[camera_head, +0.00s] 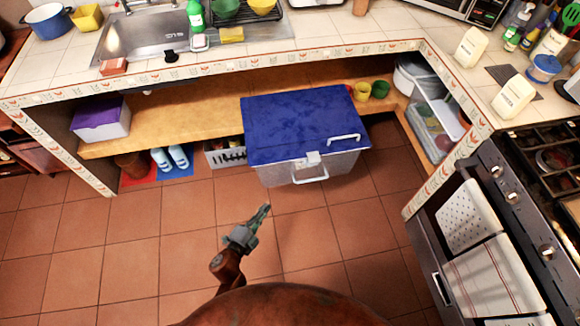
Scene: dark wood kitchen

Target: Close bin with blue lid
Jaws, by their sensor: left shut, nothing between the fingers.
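A large bin has a light grey translucent body (285,175) and a blue lid (300,120). It stands in front of the shelf under the counter, at the centre of the view. The lid lies over the top of the bin, and I cannot tell whether any gap is left beneath it. A white handle (344,138) is on the lid, and a latch and another handle are at the front. My left gripper (265,209) is shut and empty, above the tiled floor in front of the bin and apart from it. My right gripper is not in view.
A purple-lidded box (100,118) sits on the shelf at left. A grey basket (224,153) and blue-and-white shoes (170,157) are left of the bin. A clear container (438,118) stands on the shelf at right. An oven (480,240) is at lower right. The floor in front is clear.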

